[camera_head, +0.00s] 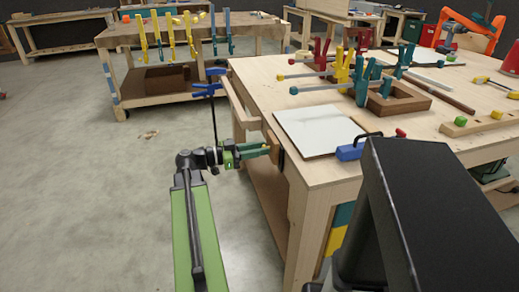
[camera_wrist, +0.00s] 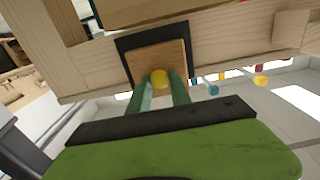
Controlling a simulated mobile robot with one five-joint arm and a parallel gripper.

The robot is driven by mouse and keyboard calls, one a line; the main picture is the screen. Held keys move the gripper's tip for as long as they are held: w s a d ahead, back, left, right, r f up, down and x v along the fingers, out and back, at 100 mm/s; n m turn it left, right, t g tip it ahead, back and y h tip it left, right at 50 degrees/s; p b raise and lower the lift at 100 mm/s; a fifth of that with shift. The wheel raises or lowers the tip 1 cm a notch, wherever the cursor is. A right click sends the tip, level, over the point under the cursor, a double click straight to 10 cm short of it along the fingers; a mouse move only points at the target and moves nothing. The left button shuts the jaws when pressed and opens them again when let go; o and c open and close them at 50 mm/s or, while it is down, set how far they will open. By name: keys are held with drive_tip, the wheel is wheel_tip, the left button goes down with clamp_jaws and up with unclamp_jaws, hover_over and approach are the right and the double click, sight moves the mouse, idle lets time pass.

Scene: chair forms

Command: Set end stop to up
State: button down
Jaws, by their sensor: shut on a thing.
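The end stop appears as a wooden plate (camera_wrist: 150,57) in a dark frame (camera_wrist: 124,46) on the side of the workbench (camera_head: 295,185). A round yellow knob (camera_wrist: 160,77) sits on the plate's face. In the head view the plate (camera_head: 273,142) is seen nearly edge-on, close to the tabletop edge. My gripper (camera_head: 266,150) reaches it from the left. In the wrist view the green fingers of my gripper (camera_wrist: 162,90) are shut on the knob, one on each side. The fingers hide part of the plate. I cannot tell how far the plate stands above the bench top.
A white board (camera_head: 318,130), a blue tool (camera_head: 352,151), a wooden frame (camera_head: 398,106) and several clamps lie or stand on the bench. Open floor (camera_head: 90,190) lies to the left.

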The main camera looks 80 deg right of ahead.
sight(270, 139)
wheel_tip(270, 139, up, 3)
drive_tip(key=shift+r+p, duration=0.1)
drive_tip(key=shift+p, duration=0.85)
drive_tip(key=shift+d+f, duration=0.1)
drive_tip(key=shift+f, duration=0.1)
drive_tip(key=c, duration=1.2)
unclamp_jaws()
drive_tip(key=v, duration=1.7)
drive_tip(key=shift+w, duration=0.2)
